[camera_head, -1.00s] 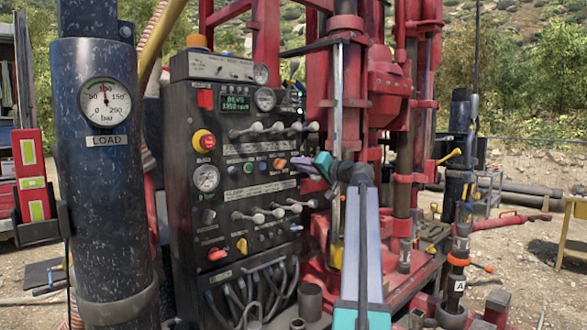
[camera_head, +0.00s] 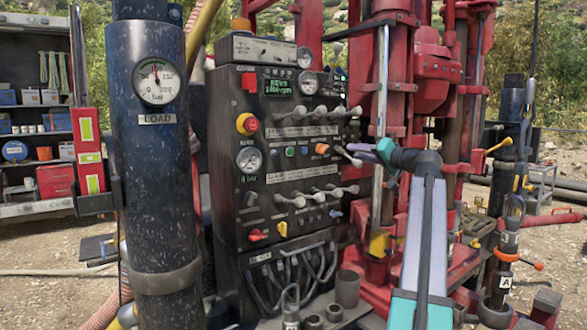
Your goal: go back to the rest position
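My gripper (camera_head: 345,154) is in front of the right edge of the black control panel (camera_head: 235,165). It points left toward the orange knob (camera_head: 322,149), with its tips close to that knob in the picture. Whether they touch it cannot be told. The fingers are small and seen nearly side-on, so their opening is unclear. No held object can be made out. My arm, with its teal and lilac links, comes up from the lower right and bends left at the wrist.
Rows of levers (camera_head: 304,198) stick out of the panel. A dark column with a LOAD gauge (camera_head: 155,82) stands left. Red drill machinery (camera_head: 400,70) rises close behind my arm. Hoses and short pipes (camera_head: 347,288) are below. Open gravel lies left, before a shelf (camera_head: 35,117).

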